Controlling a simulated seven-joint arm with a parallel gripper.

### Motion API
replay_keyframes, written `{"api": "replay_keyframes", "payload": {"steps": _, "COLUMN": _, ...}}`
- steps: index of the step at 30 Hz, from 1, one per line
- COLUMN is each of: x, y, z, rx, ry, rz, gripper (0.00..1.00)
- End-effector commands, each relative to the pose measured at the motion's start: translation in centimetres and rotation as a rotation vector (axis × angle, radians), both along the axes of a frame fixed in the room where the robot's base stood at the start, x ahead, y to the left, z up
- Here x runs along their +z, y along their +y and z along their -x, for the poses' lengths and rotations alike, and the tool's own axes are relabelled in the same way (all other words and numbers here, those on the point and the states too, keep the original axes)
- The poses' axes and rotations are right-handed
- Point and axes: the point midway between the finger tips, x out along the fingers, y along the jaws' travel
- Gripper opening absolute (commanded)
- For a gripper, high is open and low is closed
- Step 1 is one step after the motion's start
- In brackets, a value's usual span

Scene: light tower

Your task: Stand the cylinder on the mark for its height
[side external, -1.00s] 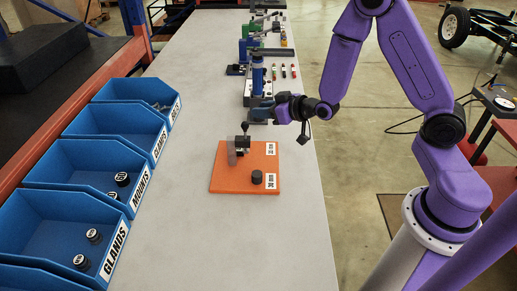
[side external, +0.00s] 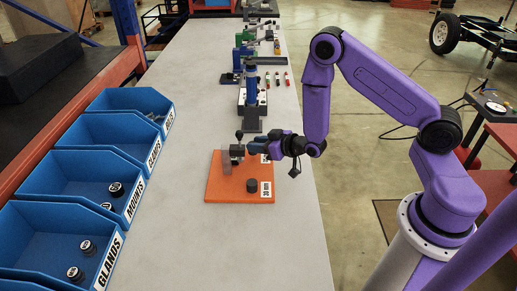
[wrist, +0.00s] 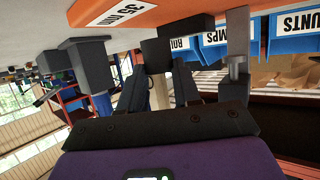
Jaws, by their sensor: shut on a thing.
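My gripper (side external: 247,147) reaches in from the right over the far half of the orange plate (side external: 215,192). In the wrist view its two fingers (wrist: 163,88) are shut on a dark cylinder (wrist: 165,50), close to the plate. In the side view the fingers largely hide that piece. The "35 mm" label (wrist: 115,12) shows in the wrist view; in the side view the far label is partly covered. A second short dark cylinder (side external: 252,185) stands beside the near label (side external: 266,191), which seems to read 30 mm.
A knobbed grey fixture (side external: 239,150) and a translucent grey block (side external: 226,161) stand left of my fingertips. Blue bins (side external: 60,180) line the left side. A blue press (side external: 250,90) stands behind the plate. The near bench is clear.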

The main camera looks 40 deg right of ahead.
Motion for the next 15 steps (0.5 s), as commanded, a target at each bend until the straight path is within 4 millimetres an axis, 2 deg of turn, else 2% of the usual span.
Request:
{"api": "replay_keyframes", "payload": {"steps": 5, "x": -1.6, "y": 0.0, "z": 0.0, "rx": -0.001, "ry": 0.001, "rz": 0.001, "gripper": 0.00}}
{"api": "replay_keyframes", "payload": {"steps": 15, "x": -1.8, "y": 0.0, "z": 0.0, "rx": -0.001, "ry": -0.001, "rz": 0.000, "gripper": 0.00}}
